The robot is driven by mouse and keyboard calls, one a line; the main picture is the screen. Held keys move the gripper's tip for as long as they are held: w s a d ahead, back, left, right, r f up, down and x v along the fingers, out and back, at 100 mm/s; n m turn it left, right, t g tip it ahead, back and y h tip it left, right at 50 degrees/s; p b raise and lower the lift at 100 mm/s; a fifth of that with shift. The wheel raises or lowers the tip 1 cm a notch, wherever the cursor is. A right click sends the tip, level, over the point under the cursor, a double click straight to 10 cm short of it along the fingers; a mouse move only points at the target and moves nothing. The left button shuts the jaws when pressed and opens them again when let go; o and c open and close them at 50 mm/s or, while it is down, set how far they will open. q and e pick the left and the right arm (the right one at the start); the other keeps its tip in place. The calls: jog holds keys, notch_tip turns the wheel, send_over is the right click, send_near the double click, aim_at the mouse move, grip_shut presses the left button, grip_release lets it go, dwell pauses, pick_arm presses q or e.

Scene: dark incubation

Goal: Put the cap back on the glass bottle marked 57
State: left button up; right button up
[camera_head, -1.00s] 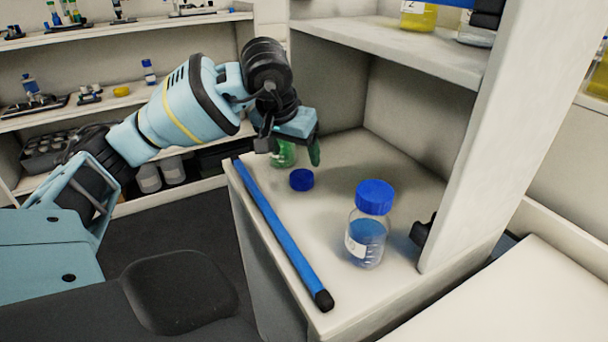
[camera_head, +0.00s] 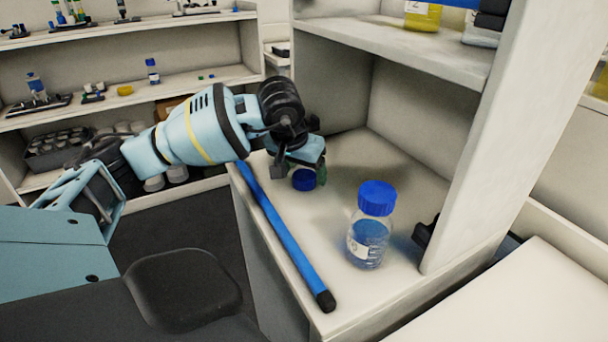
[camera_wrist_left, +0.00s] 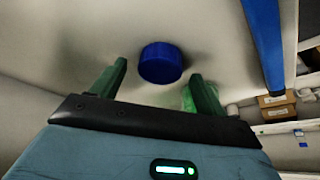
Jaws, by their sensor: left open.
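A loose blue cap (camera_head: 304,181) lies on the white bench surface. It also shows in the left wrist view (camera_wrist_left: 161,64), just beyond and between the fingertips, apart from both. My left gripper (camera_head: 299,171) is open and empty, pointing down over the cap; its green fingers show in the left wrist view (camera_wrist_left: 158,72). A pale green glassy thing (camera_wrist_left: 187,98) shows beside the right-hand finger in the left wrist view; my gripper hides it in the head view. A clear bottle (camera_head: 368,243) with blue contents and a blue cap stands upright nearer; its label is unreadable. My right gripper is out of view.
A blue bar (camera_head: 285,242) with a dark end runs along the bench's left edge. A white upright panel (camera_head: 485,150) and an upper shelf (camera_head: 400,45) with bottles bound the bench. Bench surface between the cap and capped bottle is clear.

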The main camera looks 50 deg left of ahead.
pick_arm(q)
jog(key=shift+w+f, duration=0.15)
jog(key=shift+f, duration=0.3)
jog(key=c, duration=1)
jog(key=shift+c, duration=0.2)
jog(key=shift+r, duration=0.15)
